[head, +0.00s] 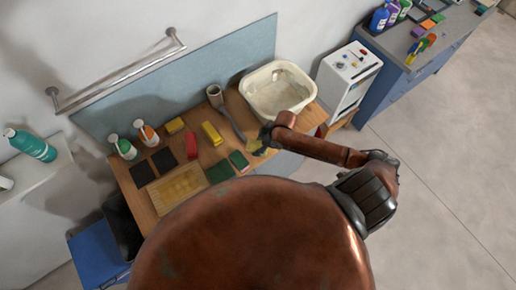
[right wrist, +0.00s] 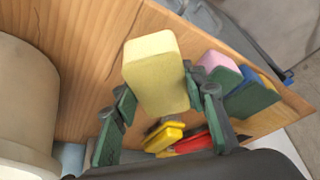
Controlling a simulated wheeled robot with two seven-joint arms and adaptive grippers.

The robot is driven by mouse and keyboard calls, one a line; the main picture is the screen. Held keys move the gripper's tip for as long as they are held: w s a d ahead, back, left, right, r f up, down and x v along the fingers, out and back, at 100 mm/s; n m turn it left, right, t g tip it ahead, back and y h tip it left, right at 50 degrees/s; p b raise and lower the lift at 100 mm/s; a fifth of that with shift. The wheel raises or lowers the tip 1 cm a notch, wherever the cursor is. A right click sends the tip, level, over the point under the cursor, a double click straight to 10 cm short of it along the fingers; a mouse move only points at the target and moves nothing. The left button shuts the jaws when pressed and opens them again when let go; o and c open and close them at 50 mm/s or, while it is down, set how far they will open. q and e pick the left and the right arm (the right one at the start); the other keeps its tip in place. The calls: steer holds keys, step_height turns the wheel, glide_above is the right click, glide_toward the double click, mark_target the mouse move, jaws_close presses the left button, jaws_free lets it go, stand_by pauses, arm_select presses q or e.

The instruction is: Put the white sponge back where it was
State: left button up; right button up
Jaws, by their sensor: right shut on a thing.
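My right gripper (right wrist: 160,120) is shut on a pale yellow, block-shaped sponge (right wrist: 157,72). The sponge reaches out beyond the fingertips, over the wooden table top (right wrist: 90,45). It is the palest sponge in view, and no plainly white one shows. In the head view my right gripper (head: 266,138) is over the right part of the wooden table (head: 143,205), just in front of the cream basin (head: 250,92). A yellow patch of the sponge (head: 253,146) shows beside it. Whether the sponge touches the table is unclear. My left gripper is not in view.
Green pads (head: 219,172), a yellow sponge (head: 211,133), a red block (head: 191,146), dark pads (head: 143,174) and a wooden board (head: 178,188) lie on the table. A white cabinet (head: 345,82) is at right.

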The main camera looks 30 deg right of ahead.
steer(key=shift+w+f, duration=0.15)
steer(key=shift+f, duration=1.55)
steer(key=o, duration=1)
steer(key=shift+f, duration=0.1)
steer(key=b+v, duration=0.1)
steer(key=v, duration=1.1)
